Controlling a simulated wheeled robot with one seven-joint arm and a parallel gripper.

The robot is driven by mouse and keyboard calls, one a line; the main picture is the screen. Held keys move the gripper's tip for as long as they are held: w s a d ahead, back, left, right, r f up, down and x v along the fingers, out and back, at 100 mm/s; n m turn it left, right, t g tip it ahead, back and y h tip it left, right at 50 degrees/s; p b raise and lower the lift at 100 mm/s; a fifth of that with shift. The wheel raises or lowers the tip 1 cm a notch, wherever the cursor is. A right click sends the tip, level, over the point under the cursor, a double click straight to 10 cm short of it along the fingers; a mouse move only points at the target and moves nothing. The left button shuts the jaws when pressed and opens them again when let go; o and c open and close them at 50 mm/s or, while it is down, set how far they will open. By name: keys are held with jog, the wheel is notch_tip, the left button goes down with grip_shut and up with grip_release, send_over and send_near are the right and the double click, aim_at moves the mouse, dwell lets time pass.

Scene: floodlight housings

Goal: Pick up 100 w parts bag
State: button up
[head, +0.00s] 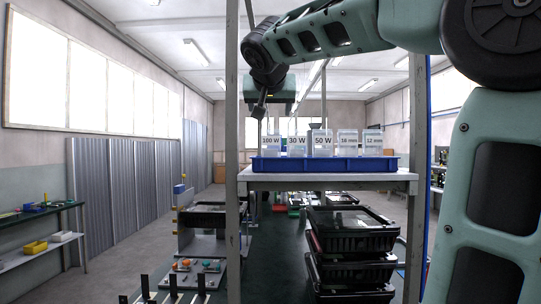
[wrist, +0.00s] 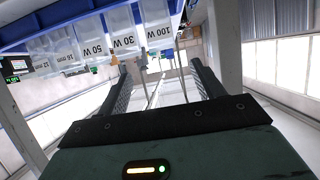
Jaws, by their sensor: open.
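The 100 W parts bag (head: 271,145) is a clear bag with a printed label, standing at the left end of a row of bags in a blue tray (head: 325,164). In the wrist view the 100 W bag (wrist: 158,33) is at the top centre, just beyond and above the finger tips. My gripper (wrist: 160,75) is open, with nothing between its fingers. In the head view my gripper (head: 262,108) hangs at the left end of the row, close to the 100 W bag; the exact gap cannot be told.
A grey post (head: 232,200) rises left of the shelf (head: 330,181). Stacked black crates (head: 350,245) stand below.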

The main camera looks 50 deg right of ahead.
jog(key=p, duration=0.3)
send_near(271, 134)
jog(key=x, duration=0.4)
jog(key=shift+p+x, duration=0.95)
jog(key=shift+x, duration=1.7)
jog(key=c, duration=1.1)
